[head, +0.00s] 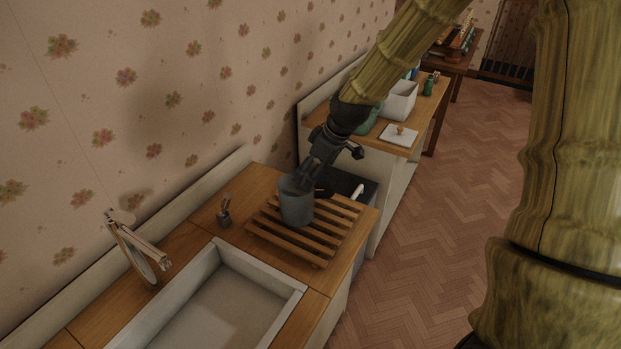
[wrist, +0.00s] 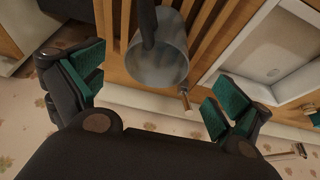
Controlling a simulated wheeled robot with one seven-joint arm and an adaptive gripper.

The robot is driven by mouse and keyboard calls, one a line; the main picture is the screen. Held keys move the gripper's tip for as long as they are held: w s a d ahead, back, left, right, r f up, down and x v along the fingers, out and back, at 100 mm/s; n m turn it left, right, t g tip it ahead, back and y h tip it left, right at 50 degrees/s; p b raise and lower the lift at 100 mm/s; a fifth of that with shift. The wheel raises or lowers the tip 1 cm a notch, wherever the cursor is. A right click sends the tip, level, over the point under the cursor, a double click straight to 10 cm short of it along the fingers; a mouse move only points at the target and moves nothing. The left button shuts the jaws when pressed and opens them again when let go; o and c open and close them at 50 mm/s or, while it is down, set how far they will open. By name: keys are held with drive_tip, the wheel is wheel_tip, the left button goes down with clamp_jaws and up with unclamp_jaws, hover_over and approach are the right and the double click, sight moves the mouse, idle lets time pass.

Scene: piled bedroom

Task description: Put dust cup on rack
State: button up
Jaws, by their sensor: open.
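The dust cup (head: 296,205) is a grey, open-topped cylinder. It appears upright on the slatted wooden rack (head: 318,262), near its middle. My gripper (head: 303,178) is at the cup's upper rim, pointing down at it. In the wrist view my gripper (wrist: 155,88) has its green-padded fingers spread wide, with clear gaps to the cup (wrist: 158,62) between them. A dark upright bar crosses the cup there; I cannot tell what it belongs to. Whether a finger touches the rim is not clear.
A sink (head: 220,305) lies in front of the rack. Behind are a dark-topped unit and a desk with a white box (head: 399,100). Floor on the right is clear.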

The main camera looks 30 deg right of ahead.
drive_tip(key=shift+v, duration=0.75)
